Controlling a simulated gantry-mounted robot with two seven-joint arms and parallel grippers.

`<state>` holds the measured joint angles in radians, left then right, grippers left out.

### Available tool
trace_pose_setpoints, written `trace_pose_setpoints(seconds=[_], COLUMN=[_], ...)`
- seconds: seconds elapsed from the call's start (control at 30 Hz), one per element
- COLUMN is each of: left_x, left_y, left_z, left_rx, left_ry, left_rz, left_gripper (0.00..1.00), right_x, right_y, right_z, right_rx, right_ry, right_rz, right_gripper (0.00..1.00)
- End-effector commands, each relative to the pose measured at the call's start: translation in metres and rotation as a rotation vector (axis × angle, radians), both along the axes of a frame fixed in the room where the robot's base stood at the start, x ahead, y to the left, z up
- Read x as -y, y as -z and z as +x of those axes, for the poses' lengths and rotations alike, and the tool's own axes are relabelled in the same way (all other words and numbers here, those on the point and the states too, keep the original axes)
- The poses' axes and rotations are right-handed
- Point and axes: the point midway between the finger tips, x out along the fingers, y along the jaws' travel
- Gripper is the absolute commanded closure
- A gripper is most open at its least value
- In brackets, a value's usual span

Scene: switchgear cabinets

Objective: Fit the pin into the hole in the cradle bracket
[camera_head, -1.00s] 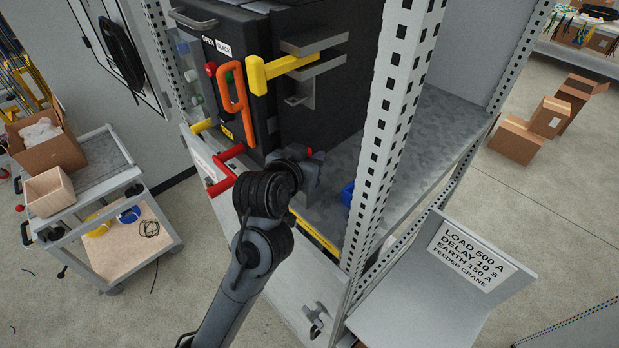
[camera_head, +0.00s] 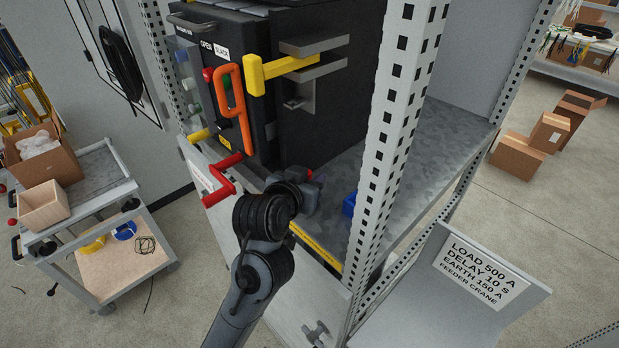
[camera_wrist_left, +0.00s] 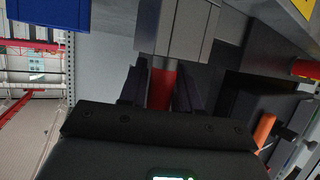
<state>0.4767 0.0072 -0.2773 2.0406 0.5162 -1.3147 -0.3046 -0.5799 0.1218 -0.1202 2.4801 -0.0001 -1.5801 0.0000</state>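My left gripper (camera_head: 314,184) is low in front of the dark switchgear unit, just inside the cabinet's front edge. In the left wrist view its dark fingers (camera_wrist_left: 161,88) lie close along both sides of a red pin (camera_wrist_left: 162,86) and look shut on it. The pin's far end meets or passes behind a grey block (camera_wrist_left: 180,32), which may be the cradle bracket. No hole shows, and I cannot tell whether the pin is inside the block. In the head view only a small red bit (camera_head: 309,173) shows at the gripper. My right gripper is not in view.
The black unit (camera_head: 325,120) carries an orange handle (camera_head: 222,90), a yellow T-handle (camera_head: 256,76) and grey bracket plates (camera_head: 318,68). A perforated post (camera_head: 392,130) stands close right. A blue bin (camera_head: 350,204) sits behind it.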

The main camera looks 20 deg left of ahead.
Motion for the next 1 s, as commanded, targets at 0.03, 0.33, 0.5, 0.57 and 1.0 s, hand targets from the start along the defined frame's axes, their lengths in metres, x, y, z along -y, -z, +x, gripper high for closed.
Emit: trace_pose_setpoints(seconds=[0.03, 0.33, 0.5, 0.57, 1.0], left_x=[0.0, 0.0, 0.0, -0.001, -0.004], left_y=[0.0, 0.0, -0.005, -0.006, -0.028], left_z=[0.0, 0.0, 0.0, -0.004, -0.058], left_rx=[0.0, 0.0, 0.001, 0.001, 0.002], left_ry=[0.0, 0.0, 0.0, -0.001, 0.0], left_rz=[0.0, 0.0, 0.0, 0.003, 0.008], left_gripper=[0.59, 0.48, 0.48, 0.48, 0.48], right_x=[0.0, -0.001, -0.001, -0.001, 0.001], right_y=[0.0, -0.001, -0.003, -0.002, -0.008], right_z=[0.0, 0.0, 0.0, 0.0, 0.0], right_rx=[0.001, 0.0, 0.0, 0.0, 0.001], right_ry=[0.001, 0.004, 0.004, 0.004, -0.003], right_rz=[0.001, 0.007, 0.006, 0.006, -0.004], right_gripper=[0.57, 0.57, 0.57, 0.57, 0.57])
